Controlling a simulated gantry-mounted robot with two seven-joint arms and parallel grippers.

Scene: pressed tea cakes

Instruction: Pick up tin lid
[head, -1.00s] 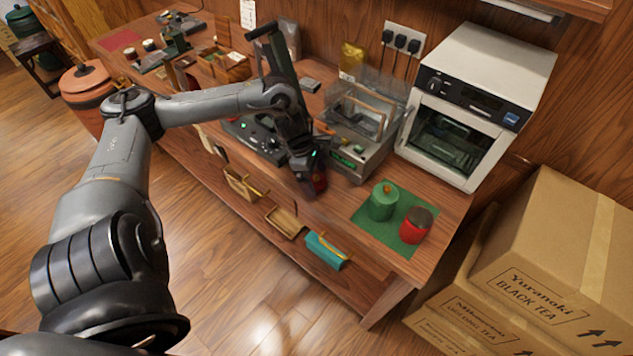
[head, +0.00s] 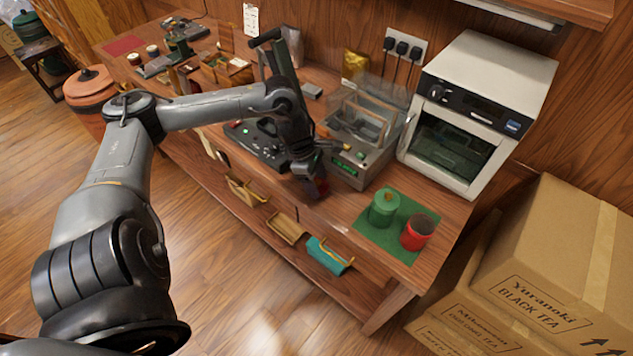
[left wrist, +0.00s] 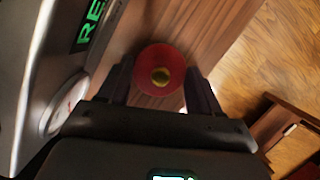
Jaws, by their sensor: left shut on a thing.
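The tin lid (left wrist: 160,80) is round and red with a brass knob. In the left wrist view it sits between the two fingers of my left gripper (left wrist: 161,90), which is shut on it. In the head view my left gripper (head: 316,187) is low over the front part of the counter, with a bit of red showing at its tip. I cannot tell whether the lid touches the wood. The red tin (head: 414,236) stands on a green mat (head: 372,236) with a dark open top. A green tin (head: 383,210) with its lid on stands beside it. My right gripper is not in view.
A machine with a green display (head: 352,165) and clear cover stands just behind my gripper. A white oven (head: 470,120) stands at the back right. Cardboard boxes (head: 545,290) are stacked right of the counter. Bare wood lies between gripper and mat.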

